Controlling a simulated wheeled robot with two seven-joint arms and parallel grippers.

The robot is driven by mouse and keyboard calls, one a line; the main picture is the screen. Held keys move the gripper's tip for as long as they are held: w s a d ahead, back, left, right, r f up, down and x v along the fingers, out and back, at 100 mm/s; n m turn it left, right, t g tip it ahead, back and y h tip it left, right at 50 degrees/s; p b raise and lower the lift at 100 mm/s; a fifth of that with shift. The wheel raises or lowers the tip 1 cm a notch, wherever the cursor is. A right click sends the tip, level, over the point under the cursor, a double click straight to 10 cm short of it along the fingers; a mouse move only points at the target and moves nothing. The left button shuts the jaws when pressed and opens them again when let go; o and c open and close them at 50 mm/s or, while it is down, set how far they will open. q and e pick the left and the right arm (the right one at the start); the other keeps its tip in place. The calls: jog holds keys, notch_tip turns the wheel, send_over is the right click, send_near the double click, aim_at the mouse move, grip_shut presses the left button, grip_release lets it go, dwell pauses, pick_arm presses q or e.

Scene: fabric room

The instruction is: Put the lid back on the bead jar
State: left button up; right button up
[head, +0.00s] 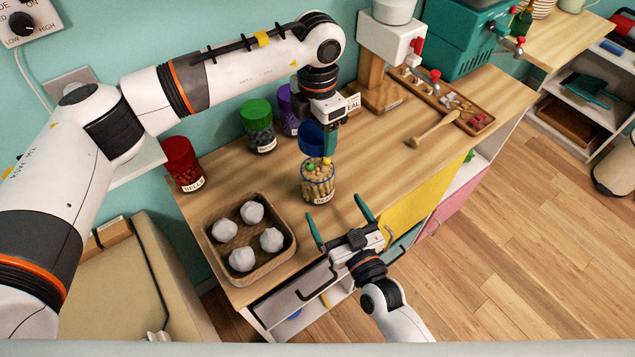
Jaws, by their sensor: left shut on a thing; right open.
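The bead jar (318,187) stands upright and open on the wooden counter, with tan contents and a few green and yellow pieces at its top. My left gripper (328,148) points down just above and behind the jar and is shut on a blue lid (311,138). The lid looks tilted on edge and is partly hidden by the gripper. It appears apart from the jar's rim. My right gripper (340,220) is open and empty, its green fingers spread in front of the jar near the counter's front edge.
A wooden tray (213,243) with several white lumps lies left of the jar. Red-lidded (182,164), green-lidded (258,126) and purple-lidded (287,108) jars stand behind. A wooden mallet (434,129) and a parts tray (480,122) lie right. Counter right of the jar is clear.

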jog(key=x, duration=1)
jog(key=shift+w+a, duration=0.15)
jog(key=shift+w, duration=0.2)
jog(key=c, duration=1.5)
pick_arm(q)
send_over(317, 167)
jog(key=shift+f, duration=2.5)
pick_arm(e)
jog(key=shift+o, duration=0.2)
pick_arm(q)
jog(key=shift+f, duration=0.9)
jog(key=shift+f, duration=0.55)
